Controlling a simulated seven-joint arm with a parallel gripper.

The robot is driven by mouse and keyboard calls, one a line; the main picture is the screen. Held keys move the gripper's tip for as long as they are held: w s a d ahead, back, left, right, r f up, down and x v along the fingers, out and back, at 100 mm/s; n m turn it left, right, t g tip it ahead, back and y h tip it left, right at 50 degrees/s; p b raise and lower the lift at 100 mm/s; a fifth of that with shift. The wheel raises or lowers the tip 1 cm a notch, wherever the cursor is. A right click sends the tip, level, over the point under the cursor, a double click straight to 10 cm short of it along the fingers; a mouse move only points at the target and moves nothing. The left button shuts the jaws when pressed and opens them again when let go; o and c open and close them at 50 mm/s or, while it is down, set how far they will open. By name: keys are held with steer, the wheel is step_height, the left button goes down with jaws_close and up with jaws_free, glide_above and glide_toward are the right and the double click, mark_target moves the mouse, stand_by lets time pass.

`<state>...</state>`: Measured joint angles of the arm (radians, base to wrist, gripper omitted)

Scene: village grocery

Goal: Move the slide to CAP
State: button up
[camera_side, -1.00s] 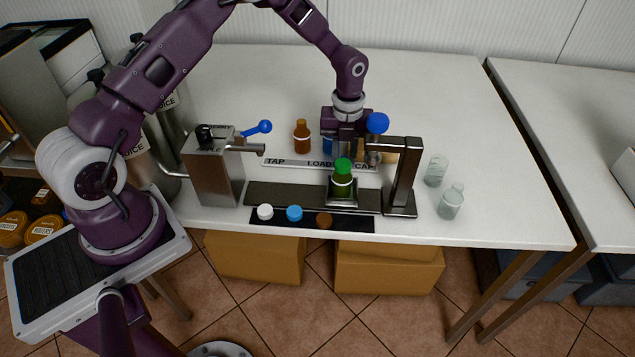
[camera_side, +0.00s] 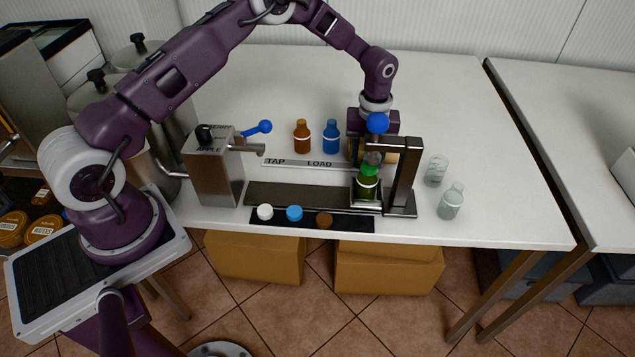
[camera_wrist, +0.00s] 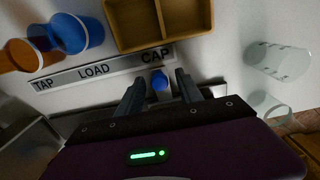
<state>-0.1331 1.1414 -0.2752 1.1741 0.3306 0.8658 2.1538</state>
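The slide (camera_side: 366,208) is a metal carriage on the dark rail (camera_side: 290,196). It carries an upright green bottle (camera_side: 366,187) and sits at the rail's right end, at the capper's (camera_side: 405,180) post and under its arm. The label strip (camera_side: 292,163) reads TAP, LOAD; its CAP end is hidden there but shows in the wrist view (camera_wrist: 155,55). My gripper (camera_side: 365,155) is low behind the bottle. In the wrist view, a small blue knob (camera_wrist: 160,80) is between my two spread fingers, with gaps at both sides, near CAP. Its attachment is hidden.
An amber bottle (camera_side: 302,138) and a blue bottle (camera_side: 331,138) stand behind the strip. A tan tray (camera_wrist: 187,20) is behind CAP. Clear glasses (camera_side: 451,202) stand right of the capper. A tap unit (camera_side: 215,175) is at left. Caps (camera_side: 294,213) lie on a black mat in front.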

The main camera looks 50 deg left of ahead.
steer(key=shift+r, duration=3.5)
steer(key=shift+r, duration=0.1)
steer(key=s+r+n+t+y, duration=0.1)
steer(key=s+r+n, duration=0.6)
steer(key=r, duration=0.4)
steer(key=s+r+n+t, duration=0.2)
steer(key=s+r+n, duration=0.4)
steer(key=s+r, duration=0.4)
steer(key=s+r+n+t+h, duration=0.1)
steer(key=s+n+t, duration=0.1)
steer(key=s+n, duration=1.2)
steer(key=s, duration=0.5)
steer(key=shift+d+r+t, duration=0.2)
steer(key=shift+r+t, duration=0.05)
steer(key=shift+t, duration=0.05)
